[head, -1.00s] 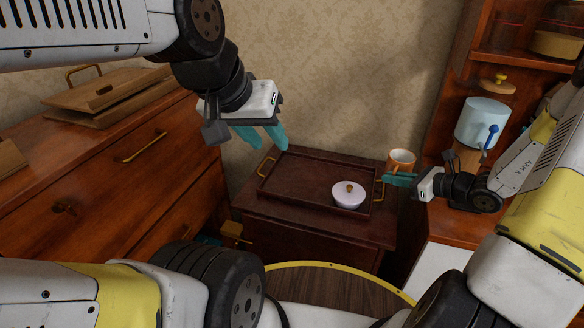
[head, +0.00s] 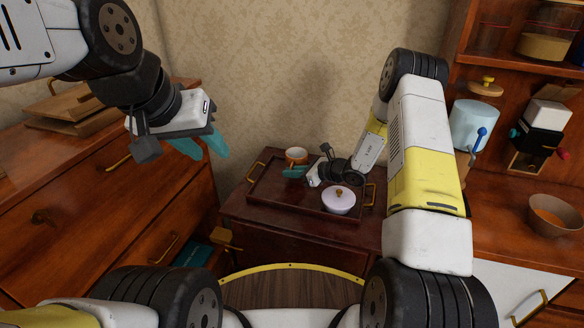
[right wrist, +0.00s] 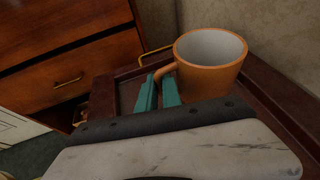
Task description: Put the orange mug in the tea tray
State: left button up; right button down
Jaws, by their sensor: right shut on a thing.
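The orange mug (head: 296,153) has a pale inside and stands upright. It is over the back part of the dark brown tea tray (head: 272,193), which has brass handles. I cannot tell if its base touches the tray. My right gripper (head: 293,172) is shut on the mug's handle. The right wrist view shows the mug (right wrist: 215,78) upright, with the teal fingers (right wrist: 158,92) at its handle. My left gripper (head: 204,147) is open and empty, in the air left of the tray.
A pale lidded pot (head: 338,201) sits in the tray's front right part, close to my right arm. The tray rests on a dark cabinet. A drawer chest (head: 95,215) stands left. A shelf unit at right holds a blue-white canister (head: 473,125) and a bowl (head: 555,217).

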jog(key=shift+f, duration=1.7)
jog(key=shift+f, duration=0.1)
jog(key=c, duration=1.5)
grip_release()
